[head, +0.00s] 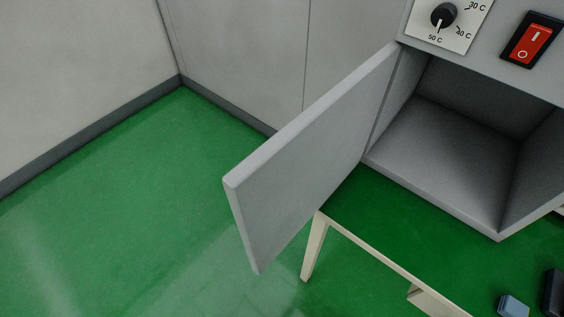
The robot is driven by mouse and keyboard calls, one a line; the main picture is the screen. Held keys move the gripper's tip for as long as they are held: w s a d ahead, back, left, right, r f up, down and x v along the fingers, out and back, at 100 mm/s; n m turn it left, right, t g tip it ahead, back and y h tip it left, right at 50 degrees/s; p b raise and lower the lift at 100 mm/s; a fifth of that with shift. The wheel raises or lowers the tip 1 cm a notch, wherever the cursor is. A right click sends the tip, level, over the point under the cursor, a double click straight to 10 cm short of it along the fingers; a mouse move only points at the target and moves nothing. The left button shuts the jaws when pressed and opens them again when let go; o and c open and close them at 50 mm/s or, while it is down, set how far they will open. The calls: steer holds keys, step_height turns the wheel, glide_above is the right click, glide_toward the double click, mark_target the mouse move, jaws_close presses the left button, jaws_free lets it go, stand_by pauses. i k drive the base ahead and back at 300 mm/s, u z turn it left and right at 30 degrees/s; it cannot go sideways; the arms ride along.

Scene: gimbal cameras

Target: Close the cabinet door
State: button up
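The grey cabinet door (305,155) stands wide open in the head view. It is joined to the left edge of the cabinet opening and swings out toward the lower left. The grey cabinet (430,160) is at the upper right, and its inside looks empty. No handle shows on the visible face of the door.
The cabinet sits on a table with a green top (400,235) and cream legs. A dial (444,16) and red switch (532,41) are above the opening. Green floor (120,210) at left is clear.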

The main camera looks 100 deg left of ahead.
mark_target(273, 193)
steer(key=k, duration=1.3)
steer(key=u, duration=1.95)
steer(key=k, duration=0.4)
steer(key=u, duration=0.9)
steer(key=i, duration=0.45)
steer(key=z, duration=0.8)
